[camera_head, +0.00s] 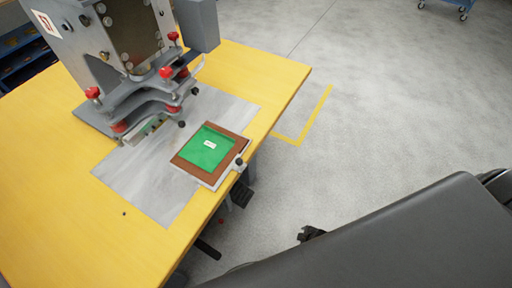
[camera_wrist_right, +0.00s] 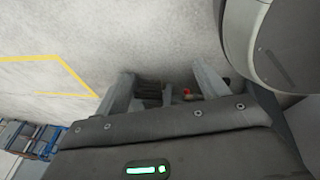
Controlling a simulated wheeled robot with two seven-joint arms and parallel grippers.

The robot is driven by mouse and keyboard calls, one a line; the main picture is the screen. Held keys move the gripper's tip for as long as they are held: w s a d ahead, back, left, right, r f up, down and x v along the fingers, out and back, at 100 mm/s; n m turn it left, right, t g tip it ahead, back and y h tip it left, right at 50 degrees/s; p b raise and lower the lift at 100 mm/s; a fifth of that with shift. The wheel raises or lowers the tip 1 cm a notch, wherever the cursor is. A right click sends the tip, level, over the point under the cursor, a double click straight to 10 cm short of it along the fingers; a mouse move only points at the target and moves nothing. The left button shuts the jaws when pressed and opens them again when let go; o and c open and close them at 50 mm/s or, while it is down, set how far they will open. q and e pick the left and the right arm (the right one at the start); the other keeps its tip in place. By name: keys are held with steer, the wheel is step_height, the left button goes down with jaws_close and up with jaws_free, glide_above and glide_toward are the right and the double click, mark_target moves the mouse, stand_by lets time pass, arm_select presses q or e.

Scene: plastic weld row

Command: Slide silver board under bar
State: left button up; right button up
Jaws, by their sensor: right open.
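The silver board (camera_head: 213,183) lies flat at the right edge of the yellow table in the head view. It carries a brown frame with a green panel and a small white label, and a black knob stands on its near right edge. The bar (camera_head: 151,130) is low on the grey press, left of the board; the board lies apart from it. My right gripper (camera_wrist_right: 163,76) is open and empty in the right wrist view, over the floor and away from the board. Its fingers are not clear in the head view. My left gripper is not in view.
The grey press (camera_head: 126,38) with red knobs stands on the yellow table (camera_head: 44,150). A flat grey plate (camera_head: 150,180) covers the tabletop between press and board. My dark right arm fills the lower right. Open concrete floor lies right of the table.

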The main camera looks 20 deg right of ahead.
steer(key=w+a+r+n+t+y+p, duration=0.15)
steer(key=w+r+n+p, duration=0.35)
steer(key=w+r, duration=0.75)
arm_select(q)
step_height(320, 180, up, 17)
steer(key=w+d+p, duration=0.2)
steer(key=p, duration=0.8)
arm_select(e)
steer(key=n+y, duration=0.3)
steer(key=n, duration=2.6)
glide_toward(242, 162)
steer(key=f, duration=0.1)
steer(key=shift+t, duration=0.45)
steer(key=b+x, duration=0.6)
steer(key=x, duration=0.2)
steer(key=shift+a+f+b, duration=0.15)
steer(key=shift+a+b, duration=0.15)
steer(key=shift+b+x, duration=0.9)
steer(key=shift+x, duration=0.1)
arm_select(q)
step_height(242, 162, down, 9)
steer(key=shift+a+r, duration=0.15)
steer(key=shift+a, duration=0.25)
arm_select(e)
steer(key=shift+w+a, duration=0.1)
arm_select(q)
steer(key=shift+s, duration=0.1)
arm_select(e)
steer(key=c, duration=1.5)
